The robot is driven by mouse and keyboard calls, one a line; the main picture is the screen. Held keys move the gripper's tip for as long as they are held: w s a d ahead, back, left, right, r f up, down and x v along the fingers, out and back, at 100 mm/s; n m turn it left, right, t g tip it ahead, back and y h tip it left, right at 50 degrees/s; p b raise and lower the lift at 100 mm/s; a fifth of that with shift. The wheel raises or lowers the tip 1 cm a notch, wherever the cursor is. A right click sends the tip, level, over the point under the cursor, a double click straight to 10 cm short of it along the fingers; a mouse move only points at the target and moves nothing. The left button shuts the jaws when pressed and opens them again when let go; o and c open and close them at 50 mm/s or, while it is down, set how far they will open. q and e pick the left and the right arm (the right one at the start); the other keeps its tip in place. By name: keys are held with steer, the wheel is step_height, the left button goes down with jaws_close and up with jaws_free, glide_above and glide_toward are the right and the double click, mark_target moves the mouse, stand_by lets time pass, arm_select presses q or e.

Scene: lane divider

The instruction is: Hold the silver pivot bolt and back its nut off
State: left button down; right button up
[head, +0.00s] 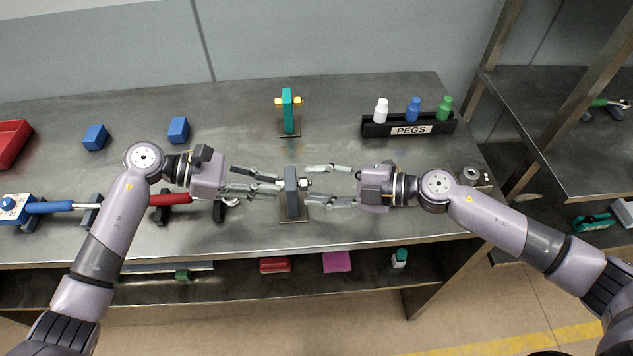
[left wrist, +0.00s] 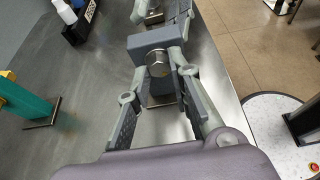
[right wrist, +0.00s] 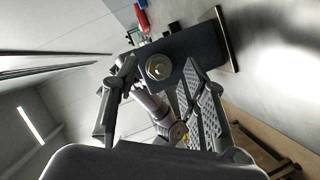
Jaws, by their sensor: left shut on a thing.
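A grey upright post (head: 291,192) stands on a small base plate near the table's front edge. The silver pivot bolt passes through it. The bolt's head (left wrist: 158,62) faces my left gripper, and the nut (right wrist: 159,67) shows on the other side, also in the head view (head: 305,183). My left gripper (head: 279,183) is shut on the bolt head at the post's left side. My right gripper (head: 308,184) is open at the post's right side, with one finger on each side of the nut, apart from it. The bolt's shank inside the post is hidden.
A teal post (head: 288,112) with a yellow bolt stands behind. A black PEGS rack (head: 376,128) with white, blue and green pegs is at back right. Two blue blocks (head: 178,130) and a red bin (head: 12,142) are at left. Tools with blue and red handles lie front left.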

steer(key=shift+w+a+f, duration=0.1)
steer(key=shift+w+a, duration=0.05)
steer(key=shift+a, duration=0.2)
steer(key=shift+c, duration=0.2)
jaws_close()
